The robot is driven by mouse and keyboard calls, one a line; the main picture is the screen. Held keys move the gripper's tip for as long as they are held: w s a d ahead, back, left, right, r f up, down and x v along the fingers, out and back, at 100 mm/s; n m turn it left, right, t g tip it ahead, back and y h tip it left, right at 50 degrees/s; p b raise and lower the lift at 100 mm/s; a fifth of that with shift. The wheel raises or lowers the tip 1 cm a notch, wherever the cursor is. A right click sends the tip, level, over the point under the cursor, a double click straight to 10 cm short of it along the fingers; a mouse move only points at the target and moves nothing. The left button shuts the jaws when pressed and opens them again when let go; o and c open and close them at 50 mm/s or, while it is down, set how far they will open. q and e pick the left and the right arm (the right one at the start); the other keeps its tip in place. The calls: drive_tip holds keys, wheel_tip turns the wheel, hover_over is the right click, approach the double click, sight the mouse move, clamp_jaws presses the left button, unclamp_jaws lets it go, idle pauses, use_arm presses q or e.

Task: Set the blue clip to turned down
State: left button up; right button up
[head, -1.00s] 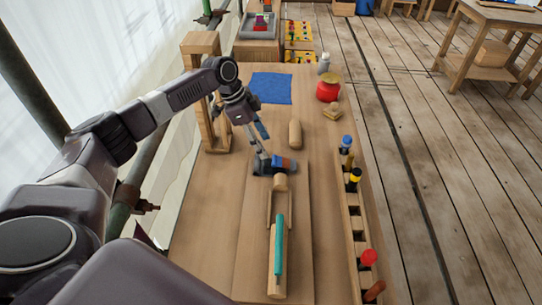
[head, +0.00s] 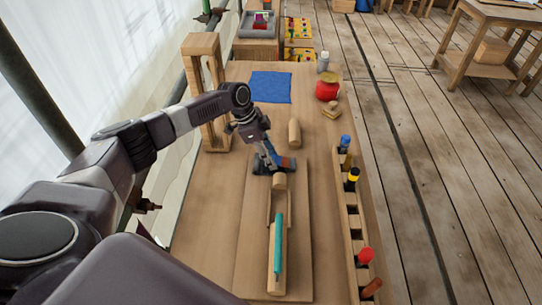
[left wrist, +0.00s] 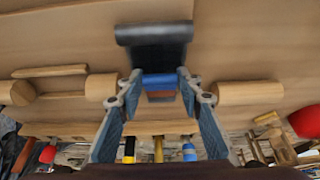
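The blue clip (head: 283,157) sits on the bench beside a dark block (head: 260,168), with a red-brown part next to it. In the left wrist view the clip (left wrist: 160,80) is a blue band between my fingertips, below the dark block (left wrist: 154,40). My left gripper (head: 271,163) is down at the clip and partly covers it in the head view. In the left wrist view its two fingers (left wrist: 159,82) stand apart on either side of the clip, with small gaps seeming to show. My right gripper is not in view.
A wooden piece with a teal strip (head: 278,245) lies on the board in front. A wooden cylinder (head: 294,132) lies behind the clip. A tool rack (head: 352,235) lines the right edge; a wooden frame (head: 190,50) stands at left. A blue cloth (head: 271,87) lies farther back.

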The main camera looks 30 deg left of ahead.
use_arm(q)
drive_tip(key=c, duration=0.6)
drive_tip(key=shift+s+a+f+h+b, duration=0.1)
drive_tip(key=shift+f+h+b, duration=0.35)
drive_tip(key=shift+b, duration=0.7)
drive_tip(key=shift+a+t+b, duration=0.1)
drive_tip(key=shift+t+b, duration=0.2)
drive_tip(key=shift+b, duration=0.1)
drive_tip(key=shift+h, duration=0.25)
drive_tip(key=shift+r, duration=0.1)
drive_tip(key=o, duration=1.2)
drive_tip(key=v, duration=1.2)
